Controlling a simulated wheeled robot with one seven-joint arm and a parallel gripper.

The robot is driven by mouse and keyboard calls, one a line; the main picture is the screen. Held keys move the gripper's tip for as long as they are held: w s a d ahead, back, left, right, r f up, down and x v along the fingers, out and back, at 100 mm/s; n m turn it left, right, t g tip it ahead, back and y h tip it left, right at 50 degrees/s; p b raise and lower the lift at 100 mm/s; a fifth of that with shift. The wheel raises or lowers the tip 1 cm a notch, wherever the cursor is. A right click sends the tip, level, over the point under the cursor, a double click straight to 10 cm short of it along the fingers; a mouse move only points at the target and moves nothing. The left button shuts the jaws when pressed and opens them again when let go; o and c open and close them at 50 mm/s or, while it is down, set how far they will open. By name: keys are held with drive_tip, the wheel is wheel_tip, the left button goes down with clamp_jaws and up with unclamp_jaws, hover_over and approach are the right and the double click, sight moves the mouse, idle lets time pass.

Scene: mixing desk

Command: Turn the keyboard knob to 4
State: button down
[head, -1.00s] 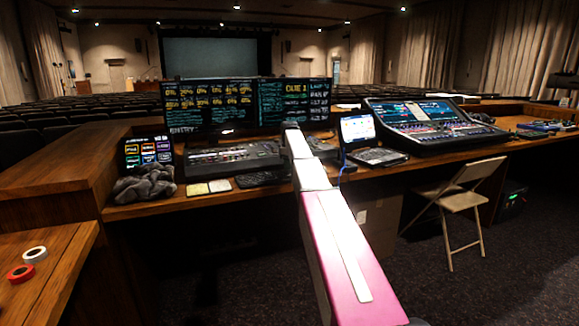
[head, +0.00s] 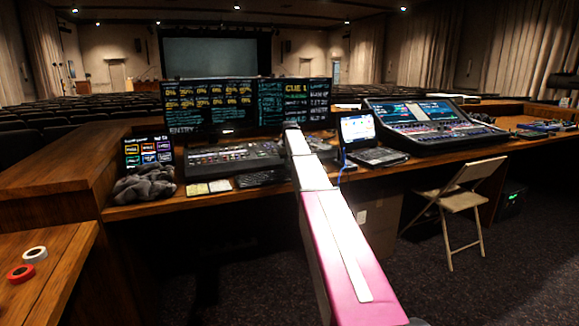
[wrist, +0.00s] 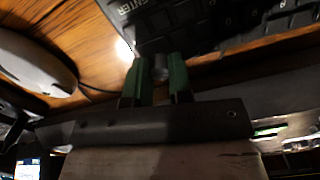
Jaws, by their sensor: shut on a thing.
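In the wrist view the green-padded fingers of my gripper (wrist: 155,80) are shut on the keyboard knob (wrist: 160,66), a small grey cylinder between the fingertips. The knob sits at the edge of the dark keyboard (wrist: 215,25), close to a key lettered ENTER. The fingers cover the knob's sides, and no number or pointer on it can be read. In the head view my arm reaches over the desk and hides the gripper and the knob.
A pale rounded thing, likely a mouse (wrist: 35,65), lies left of the fingers in the wrist view. In the head view the lighting console (head: 235,158), monitors (head: 210,103), laptop (head: 357,130) and large mixer (head: 430,125) crowd the desk. A folding chair (head: 460,200) stands at right.

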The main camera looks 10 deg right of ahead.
drive_tip(key=m, duration=0.3)
drive_tip(key=shift+m, duration=2.2)
drive_tip(key=c, duration=1)
unclamp_jaws()
drive_tip(key=shift+r, duration=0.1)
wheel_tip(320, 180, up, 11)
drive_tip(key=shift+f, duration=0.2)
